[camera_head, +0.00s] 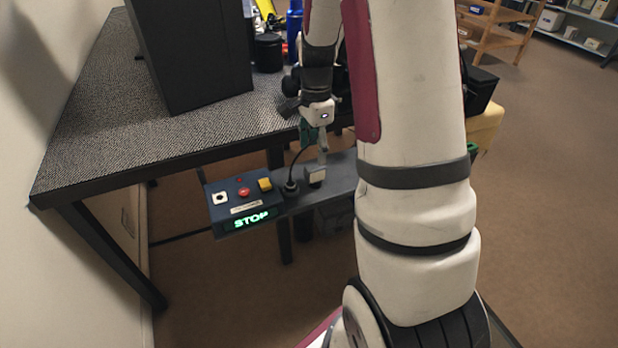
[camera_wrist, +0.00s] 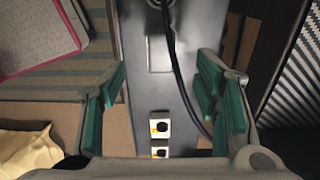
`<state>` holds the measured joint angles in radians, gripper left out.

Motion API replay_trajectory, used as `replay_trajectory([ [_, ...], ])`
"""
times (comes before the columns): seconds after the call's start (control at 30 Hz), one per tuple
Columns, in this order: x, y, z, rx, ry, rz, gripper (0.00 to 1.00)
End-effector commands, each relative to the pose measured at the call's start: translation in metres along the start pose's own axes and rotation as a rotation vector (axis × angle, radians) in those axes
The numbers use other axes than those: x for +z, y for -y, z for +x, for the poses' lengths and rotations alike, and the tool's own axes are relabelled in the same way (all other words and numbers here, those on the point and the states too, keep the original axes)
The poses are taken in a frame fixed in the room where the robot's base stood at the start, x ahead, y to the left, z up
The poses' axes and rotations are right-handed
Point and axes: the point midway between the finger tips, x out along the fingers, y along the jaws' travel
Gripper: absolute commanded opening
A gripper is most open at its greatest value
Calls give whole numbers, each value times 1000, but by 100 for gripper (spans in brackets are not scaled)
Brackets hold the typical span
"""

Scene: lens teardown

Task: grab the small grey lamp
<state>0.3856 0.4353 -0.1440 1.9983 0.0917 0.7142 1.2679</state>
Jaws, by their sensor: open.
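I cannot pick out the small grey lamp with certainty. In the head view a small grey block with a pale side (camera_head: 316,175) stands on the grey ledge, beside a black round base (camera_head: 290,187) with a thin curved black stem or cable. My gripper (camera_head: 316,140) is above that block, pointing down, partly hidden by my arm. In the wrist view my gripper (camera_wrist: 162,80) is open, its teal pads wide apart with nothing between them. Below and between the pads are a raised grey square (camera_wrist: 159,53) and a black cable (camera_wrist: 175,55).
A control box (camera_head: 243,200) with buttons and a green STOP display sits left of the block. The dark mesh tabletop (camera_head: 115,120) carries a large black box (camera_head: 190,55) and a black jar (camera_head: 268,52).

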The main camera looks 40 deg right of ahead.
Motion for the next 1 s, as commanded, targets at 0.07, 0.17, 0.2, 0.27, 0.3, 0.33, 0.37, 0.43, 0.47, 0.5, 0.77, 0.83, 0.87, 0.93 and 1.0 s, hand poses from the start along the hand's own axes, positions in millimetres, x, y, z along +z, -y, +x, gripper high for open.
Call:
replay_trajectory([
  [0.07, 0, 0, 16, 3, 1, -1, 57],
  [0.17, 1, 0, 26, 2, 1, -1, 57],
  [0.2, 0, 0, 29, 1, 1, -1, 57],
  [0.27, 0, 0, 32, 0, 0, -1, 57],
  [0.3, 0, 0, 33, 0, 0, -2, 57],
  [0.33, 0, 0, 34, 0, 0, -2, 57],
  [0.37, 0, 0, 35, 0, 0, -2, 57],
  [0.43, 0, 0, 41, 1, 1, -1, 57],
  [0.47, 1, 0, 44, 1, 1, -2, 57],
  [0.5, 1, 1, 49, 1, 1, -2, 57],
  [0.77, 2, 2, 84, 1, 1, -2, 57],
  [0.83, 2, 2, 85, 1, 1, -3, 57],
  [0.87, 2, 2, 85, 0, 1, -3, 57],
  [0.93, 2, 2, 84, 0, 1, -3, 57],
  [1.0, 2, 2, 84, 0, 1, -3, 57],
])
